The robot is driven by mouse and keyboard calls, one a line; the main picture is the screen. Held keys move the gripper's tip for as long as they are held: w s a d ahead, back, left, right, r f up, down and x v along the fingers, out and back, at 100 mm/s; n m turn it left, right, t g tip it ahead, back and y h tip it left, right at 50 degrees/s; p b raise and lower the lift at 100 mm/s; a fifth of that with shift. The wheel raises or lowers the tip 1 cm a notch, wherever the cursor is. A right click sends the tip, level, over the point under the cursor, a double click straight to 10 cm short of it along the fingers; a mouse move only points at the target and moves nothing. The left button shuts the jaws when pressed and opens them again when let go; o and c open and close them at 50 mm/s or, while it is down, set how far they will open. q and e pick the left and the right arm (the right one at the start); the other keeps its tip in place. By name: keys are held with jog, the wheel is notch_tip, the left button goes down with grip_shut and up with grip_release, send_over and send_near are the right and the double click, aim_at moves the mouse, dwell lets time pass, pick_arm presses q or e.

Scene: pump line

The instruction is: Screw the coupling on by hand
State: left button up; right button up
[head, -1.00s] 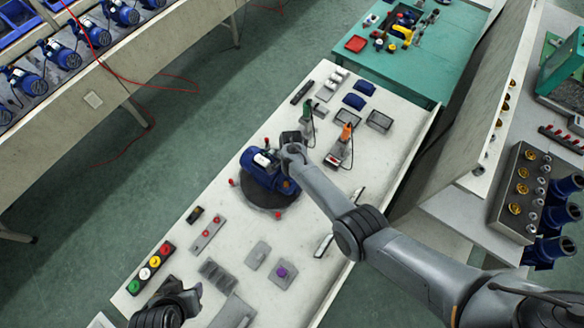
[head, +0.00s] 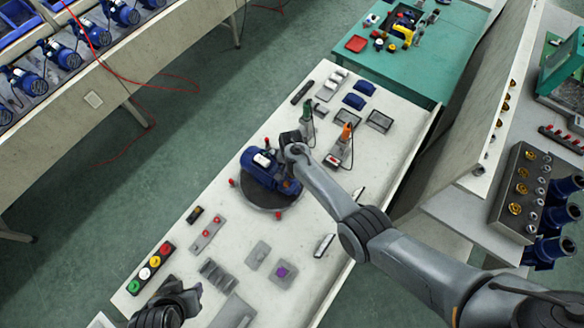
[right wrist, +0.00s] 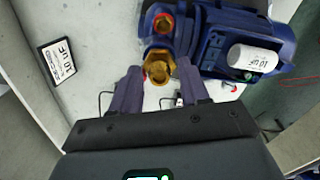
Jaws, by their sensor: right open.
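The blue pump (head: 262,170) with a white capacitor on top sits on a round grey plate (head: 262,198) on the white bench. In the right wrist view the pump (right wrist: 215,35) is at the top, with a brass hex coupling (right wrist: 158,66) at its port. My right gripper (head: 291,140) is over the pump. In the wrist view its fingers (right wrist: 158,80) are apart, one on each side below the coupling, with nothing gripped. My left gripper (head: 180,298) is at the bottom left; its jaws are unclear.
Green (head: 308,112) and orange (head: 346,132) hand tools stand behind the pump. A button box (head: 151,262) and grey trays lie at the front left. Red pegs surround the plate. A raised board (head: 470,110) stands right, beside a block of brass fittings (head: 522,190).

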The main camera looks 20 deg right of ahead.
jog(key=n, duration=0.3)
dwell(0.5)
jog(key=shift+c, duration=0.3)
grip_shut()
jog(key=m, duration=0.2)
jog(key=shift+m, duration=0.7)
